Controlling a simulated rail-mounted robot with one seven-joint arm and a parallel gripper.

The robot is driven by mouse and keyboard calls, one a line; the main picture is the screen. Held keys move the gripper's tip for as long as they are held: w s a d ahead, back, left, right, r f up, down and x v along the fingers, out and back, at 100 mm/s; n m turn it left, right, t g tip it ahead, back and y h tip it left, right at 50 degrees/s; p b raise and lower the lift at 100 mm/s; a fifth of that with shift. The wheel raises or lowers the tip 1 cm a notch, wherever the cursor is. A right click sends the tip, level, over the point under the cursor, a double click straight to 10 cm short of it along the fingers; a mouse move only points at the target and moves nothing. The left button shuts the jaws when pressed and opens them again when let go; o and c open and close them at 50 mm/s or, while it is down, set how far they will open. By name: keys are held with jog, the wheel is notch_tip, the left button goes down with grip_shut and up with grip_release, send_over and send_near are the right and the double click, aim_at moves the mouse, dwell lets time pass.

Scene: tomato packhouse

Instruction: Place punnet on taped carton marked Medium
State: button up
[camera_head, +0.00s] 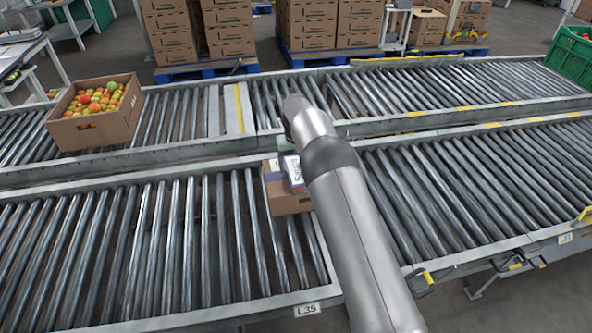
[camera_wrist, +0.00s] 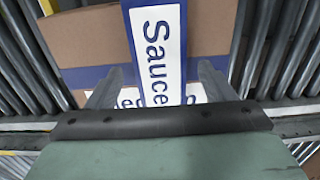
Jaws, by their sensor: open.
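A brown carton (camera_head: 288,203) stands on the near roller conveyor; it fills the upper part of the wrist view (camera_wrist: 85,38), where a blue band runs across it. A white box with blue edges reading "Sauce" (camera_wrist: 157,45) lies over the carton; it also shows in the head view (camera_head: 293,170). My gripper (camera_wrist: 159,68) is open, its two fingers on either side of the Sauce box, with gaps visible. Whether they touch it lower down I cannot tell. In the head view my arm hides the gripper and the carton's right side. I see no clear punnet and no readable Medium mark.
A carton of tomatoes (camera_head: 78,132) sits on the far conveyor at left. A green crate (camera_head: 570,57) stands at far right. Stacked cartons (camera_head: 310,25) on blue pallets stand behind. The near rollers left (camera_head: 120,240) and right (camera_head: 460,190) of the carton are bare.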

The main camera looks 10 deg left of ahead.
aim_at(296, 170)
notch_tip(296, 170, up, 9)
jog(key=s+d+r+m, duration=0.1)
jog(key=s+d+r, duration=0.4)
jog(key=s+d, duration=0.25)
jog(key=s+d+r+m, duration=0.1)
jog(key=s+d+r, duration=0.4)
jog(key=s+d, duration=0.25)
jog(key=s+d+f, duration=0.1)
jog(key=s+d, duration=0.2)
jog(key=s, duration=0.6)
jog(key=s+d+f+m, duration=0.1)
jog(key=s+d, duration=0.1)
jog(key=s, duration=0.8)
jog(key=s+d+f, duration=0.2)
jog(key=s+d, duration=0.1)
jog(key=s, duration=0.7)
jog(key=shift+s+d+m, duration=0.25)
jog(key=shift+d+m, duration=0.05)
jog(key=shift+f, duration=0.1)
